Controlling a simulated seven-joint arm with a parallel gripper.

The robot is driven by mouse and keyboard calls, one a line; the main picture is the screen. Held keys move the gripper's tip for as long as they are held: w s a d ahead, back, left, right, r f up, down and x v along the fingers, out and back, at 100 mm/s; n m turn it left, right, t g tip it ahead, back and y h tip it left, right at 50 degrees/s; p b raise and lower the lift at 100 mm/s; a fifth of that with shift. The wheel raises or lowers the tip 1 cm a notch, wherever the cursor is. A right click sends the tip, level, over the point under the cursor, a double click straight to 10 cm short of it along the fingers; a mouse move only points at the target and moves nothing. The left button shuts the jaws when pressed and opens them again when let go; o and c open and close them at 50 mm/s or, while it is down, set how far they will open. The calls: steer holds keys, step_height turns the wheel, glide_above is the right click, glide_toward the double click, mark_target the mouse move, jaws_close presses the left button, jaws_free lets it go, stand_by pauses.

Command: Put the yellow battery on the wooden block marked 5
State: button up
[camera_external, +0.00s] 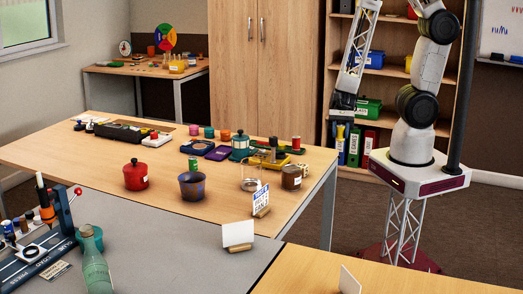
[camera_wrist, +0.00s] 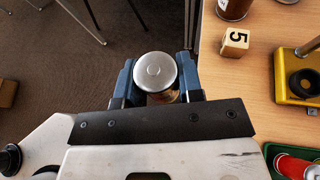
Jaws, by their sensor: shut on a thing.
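My gripper (camera_wrist: 157,84) is shut on an upright round thing with a silver metal top, the battery (camera_wrist: 155,70); its side is mostly hidden from above. In the external view my gripper (camera_external: 343,112) hangs at the right, beyond the table, with a yellow body (camera_external: 340,133) below it. The wooden block marked 5 (camera_wrist: 235,42) lies on the table close to its edge, right of the battery in the wrist view. It also shows in the external view (camera_external: 304,170). Its top is bare, and the battery is apart from it, over the floor.
A brown jar (camera_external: 291,178) stands beside the block. A yellow-based device (camera_wrist: 299,75) and a red cylinder (camera_wrist: 296,167) are on the table to the right in the wrist view. The table edge (camera_wrist: 200,60) runs between battery and block. Shelves (camera_external: 385,80) stand behind my arm.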

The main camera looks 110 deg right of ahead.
steer(key=shift+f, duration=0.6)
steer(key=shift+w, duration=0.1)
glide_above(302, 165)
steer(key=shift+f, duration=0.75)
steer(key=shift+f, duration=1.75)
steer(key=shift+f, duration=0.15)
steer(key=o, duration=1)
steer(key=shift+c, duration=0.2)
steer(key=shift+r, duration=0.2)
